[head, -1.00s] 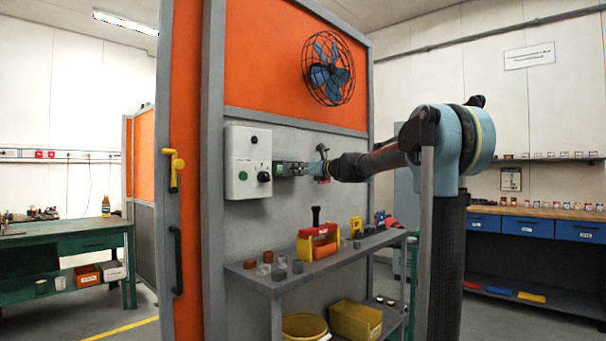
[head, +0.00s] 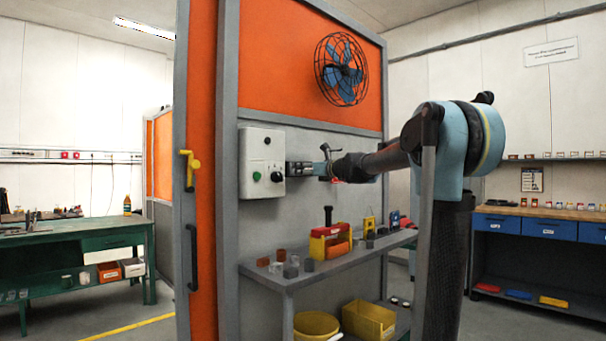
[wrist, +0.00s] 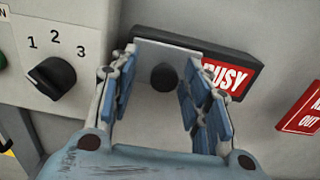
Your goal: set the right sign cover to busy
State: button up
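In the wrist view a dark-framed sign (wrist: 245,73) on the grey wall shows white "BUSY" letters on red at its right half. A grey sliding cover (wrist: 150,48) with a round black knob (wrist: 165,77) lies over the left part. My gripper (wrist: 162,82) is open, its blue-padded fingers on either side of the knob with gaps visible. Whether a finger touches the cover's edge I cannot tell. In the head view my gripper (head: 312,169) is at the wall just right of the control box; the sign is mostly hidden there.
The control box (head: 262,162) with a black rotary switch (wrist: 50,77) is close on the left. A red sign (wrist: 303,112) is on the right. A grey shelf (head: 340,262) with a red-yellow toolbox (head: 330,243) stands below my arm. A fan (head: 340,69) hangs above.

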jog(key=shift+d, duration=0.15)
jog(key=v, duration=1.1)
jog(key=shift+s+d, duration=0.25)
jog(key=shift+s, duration=0.05)
jog(key=s+d+f+n+g+h, duration=0.1)
jog(key=s+f+n+g+h, duration=0.2)
jog(key=s+f+n, duration=0.75)
jog(key=s+d+f+n+g+h, duration=0.1)
jog(key=s+f+n+g+h, duration=0.3)
jog(key=s+f, duration=1.05)
jog(key=s+d+f+n+g+h, duration=0.1)
jog(key=s+d+f+n, duration=0.3)
jog(key=f, duration=0.4)
jog(key=s+d+f+n+g+h, duration=0.1)
jog(key=s+d+f+n+h, duration=0.2)
jog(key=s+d+f, duration=0.3)
jog(key=s+d+f+n+h, duration=0.2)
jog(key=s+d+f+n, duration=0.3)
jog(key=f, duration=0.6)
jog(key=shift+s+f+g, duration=0.2)
jog(key=shift+f+g, duration=0.2)
